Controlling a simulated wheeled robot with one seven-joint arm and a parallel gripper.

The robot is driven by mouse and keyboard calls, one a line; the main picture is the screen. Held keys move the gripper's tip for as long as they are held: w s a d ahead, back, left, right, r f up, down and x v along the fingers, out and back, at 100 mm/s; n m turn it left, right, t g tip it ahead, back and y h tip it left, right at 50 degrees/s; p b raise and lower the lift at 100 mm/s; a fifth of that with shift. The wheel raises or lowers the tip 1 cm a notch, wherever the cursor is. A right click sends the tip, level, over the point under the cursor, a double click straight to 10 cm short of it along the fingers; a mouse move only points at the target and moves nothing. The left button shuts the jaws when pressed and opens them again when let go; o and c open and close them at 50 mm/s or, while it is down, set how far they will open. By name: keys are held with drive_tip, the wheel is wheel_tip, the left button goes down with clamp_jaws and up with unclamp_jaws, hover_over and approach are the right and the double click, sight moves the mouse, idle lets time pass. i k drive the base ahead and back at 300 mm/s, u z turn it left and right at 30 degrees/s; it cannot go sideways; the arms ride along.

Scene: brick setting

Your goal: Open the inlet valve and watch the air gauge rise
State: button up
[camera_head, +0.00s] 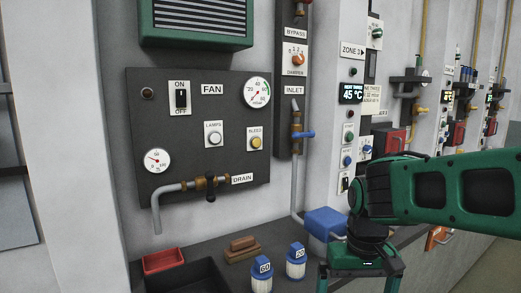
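The inlet valve (296,136) is a brass body on a pipe below the INLET label (293,90). Two white round gauges are on the dark panel: one at the upper right (257,92) and one at the lower left (157,160). I cannot read which one is the air gauge. My gripper (359,280) is at the lower right, pointing down, well below and right of the inlet valve. Its fingers are apart with nothing seen between them; the tips are near or past the bottom edge.
The dark FAN panel (205,118) carries a switch, buttons and a DRAIN valve (210,185). The bench below holds a red tray (163,261), brown blocks (241,249) and two blue-capped jars (262,273). A blue box (324,222) sits close to my gripper.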

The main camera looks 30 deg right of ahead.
sight(295, 135)
drive_tip(key=z, duration=0.05)
drive_tip(key=k, duration=0.5)
drive_tip(key=z, duration=0.95)
drive_tip(key=i, duration=0.7)
drive_tip(key=u, duration=0.1)
